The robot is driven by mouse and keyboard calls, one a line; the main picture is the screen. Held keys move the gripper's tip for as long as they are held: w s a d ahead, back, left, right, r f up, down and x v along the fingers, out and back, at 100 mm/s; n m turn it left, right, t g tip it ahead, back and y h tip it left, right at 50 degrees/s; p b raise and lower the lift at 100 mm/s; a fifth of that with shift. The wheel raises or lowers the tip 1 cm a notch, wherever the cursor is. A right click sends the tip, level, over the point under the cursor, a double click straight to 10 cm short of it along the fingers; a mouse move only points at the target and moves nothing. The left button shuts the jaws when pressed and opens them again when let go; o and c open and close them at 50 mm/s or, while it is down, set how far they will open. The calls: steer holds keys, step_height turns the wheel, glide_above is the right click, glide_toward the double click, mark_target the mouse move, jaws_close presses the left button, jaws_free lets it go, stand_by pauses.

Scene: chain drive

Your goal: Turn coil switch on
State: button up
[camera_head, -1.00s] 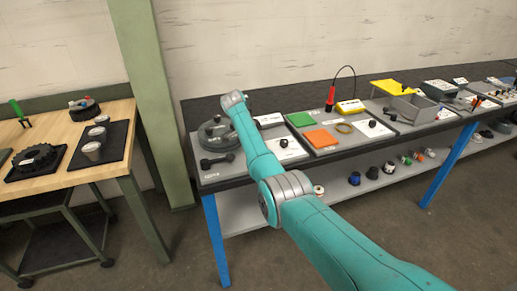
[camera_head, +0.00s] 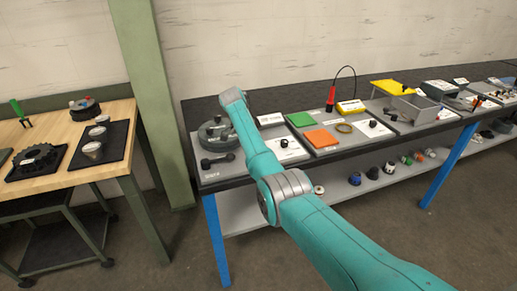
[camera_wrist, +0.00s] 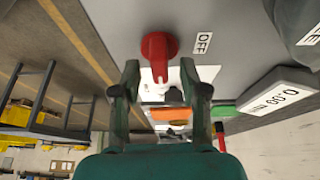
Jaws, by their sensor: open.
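A red rotary knob (camera_wrist: 159,52), which looks like the coil switch, sits on a grey panel in the wrist view. Its narrow grip points down in the picture, toward my gripper. A white OFF label (camera_wrist: 203,43) is just to its right. My gripper (camera_wrist: 163,84) is open, with one finger on each side below the knob. The lower end of the knob's grip reaches close to the gap between the fingertips; I cannot tell if they touch it. In the head view my arm hides the knob, and the gripper cannot be made out.
A display reading 0.00 (camera_wrist: 276,92) is right of the knob in the wrist view. In the head view, a dark round device (camera_head: 217,132) and a black handled part (camera_head: 217,161) lie on the bench beside my arm. Green (camera_head: 300,118) and orange (camera_head: 322,138) pads lie to the right.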

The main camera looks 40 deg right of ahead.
steer(key=v, duration=1)
steer(key=shift+r, duration=0.35)
steer(key=shift+a, duration=0.15)
